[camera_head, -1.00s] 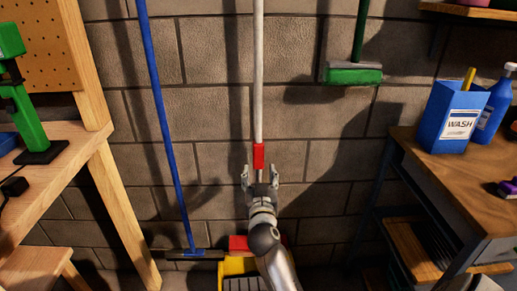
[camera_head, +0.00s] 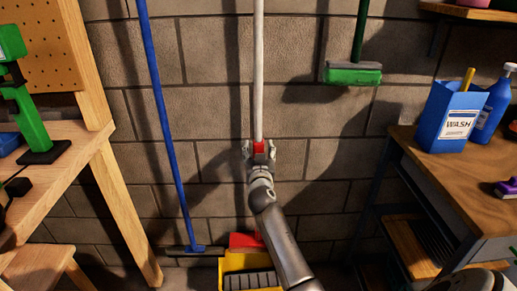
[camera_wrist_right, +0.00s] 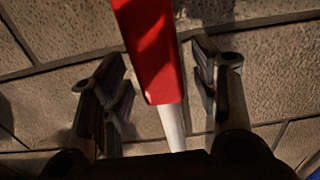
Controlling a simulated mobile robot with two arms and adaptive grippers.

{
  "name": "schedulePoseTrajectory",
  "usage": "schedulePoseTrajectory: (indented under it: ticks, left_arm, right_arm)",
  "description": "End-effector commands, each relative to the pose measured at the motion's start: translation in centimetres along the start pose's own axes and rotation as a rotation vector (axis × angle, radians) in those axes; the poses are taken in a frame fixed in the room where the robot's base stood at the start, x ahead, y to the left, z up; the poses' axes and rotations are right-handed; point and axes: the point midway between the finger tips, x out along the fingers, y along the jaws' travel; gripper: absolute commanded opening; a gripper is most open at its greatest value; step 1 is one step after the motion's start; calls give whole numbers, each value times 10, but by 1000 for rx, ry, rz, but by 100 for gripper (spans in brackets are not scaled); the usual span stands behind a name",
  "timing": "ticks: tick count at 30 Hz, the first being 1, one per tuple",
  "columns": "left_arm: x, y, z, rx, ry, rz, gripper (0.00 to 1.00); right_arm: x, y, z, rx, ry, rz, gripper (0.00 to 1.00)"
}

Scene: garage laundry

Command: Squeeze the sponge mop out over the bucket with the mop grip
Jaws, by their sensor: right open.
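The sponge mop has a long white pole (camera_head: 259,70) standing upright near the wall, with a red mop grip (camera_head: 260,149) on it. A red mop head (camera_head: 243,240) shows low down, above a yellow bucket (camera_head: 250,271) with a dark grille. My right gripper (camera_head: 260,150) is at the height of the red grip, one finger on each side. In the right wrist view the red grip (camera_wrist_right: 148,50) lies between the open fingers, with gaps on both sides, and the white pole runs on below it. My right forearm hides part of the bucket. My left gripper is not in view.
A blue-handled squeegee (camera_head: 165,110) leans on the wall at left, and a green broom (camera_head: 353,73) hangs at right. A wooden workbench (camera_head: 50,180) stands at left. A table (camera_head: 450,180) at right holds a blue wash box (camera_head: 450,115) and bottles.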

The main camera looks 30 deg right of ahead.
Motion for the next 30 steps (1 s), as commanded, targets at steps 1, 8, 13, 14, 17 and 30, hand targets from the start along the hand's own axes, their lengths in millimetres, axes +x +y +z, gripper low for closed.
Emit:
schedulePoseTrajectory:
  ticks: [1, 8, 13, 14, 17, 30]
  left_arm:
    - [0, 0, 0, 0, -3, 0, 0]
    - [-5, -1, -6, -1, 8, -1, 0]
    - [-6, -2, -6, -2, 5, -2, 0]
    - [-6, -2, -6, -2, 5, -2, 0]
    - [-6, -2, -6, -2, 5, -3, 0]
    - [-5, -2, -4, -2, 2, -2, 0]
  right_arm:
    - [6, 0, 0, -1, 1, 0, 55]
    - [17, 0, 0, 0, 1, -1, 55]
    - [18, 0, 0, 0, 1, -1, 55]
    - [18, 0, 0, 0, 0, -1, 55]
    - [17, 0, 0, 0, 0, 0, 50]
    - [17, 0, 0, 0, 0, 0, 0]
